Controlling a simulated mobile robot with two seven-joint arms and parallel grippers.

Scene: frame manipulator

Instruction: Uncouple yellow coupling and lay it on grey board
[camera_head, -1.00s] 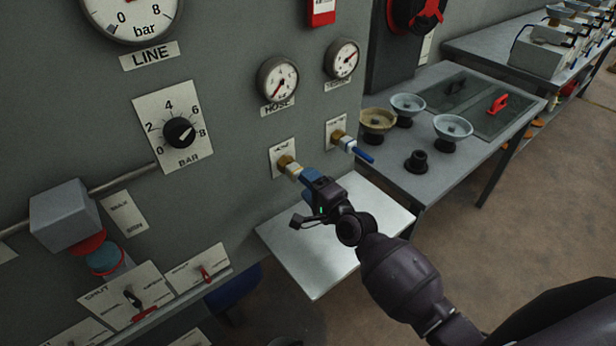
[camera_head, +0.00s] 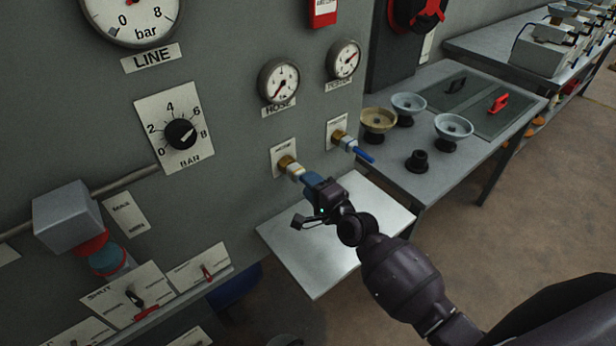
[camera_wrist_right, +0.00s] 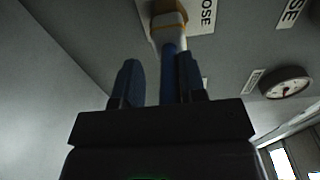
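The coupling (camera_head: 294,170), with a brass-yellow fitting and cream collar, sits at the left port of the wall panel. It continues in a blue tail (camera_head: 309,181), and its yellow-banded collar also shows in the right wrist view (camera_wrist_right: 169,22). My right gripper (camera_head: 315,187) is at the blue tail. In the wrist view its fingers (camera_wrist_right: 160,82) stand apart, with the blue tail between them near the right finger and a gap on the left; contact is unclear. A pale grey board (camera_head: 315,255) juts out below the ports. My left gripper is not in view.
A second brass port (camera_head: 340,137) with a blue handle is to the right of the coupling. A side table (camera_head: 440,165) holds several bowls and a black cup. Gauges (camera_head: 279,81) are above. The pale board looks bare, partly hidden by my right arm.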

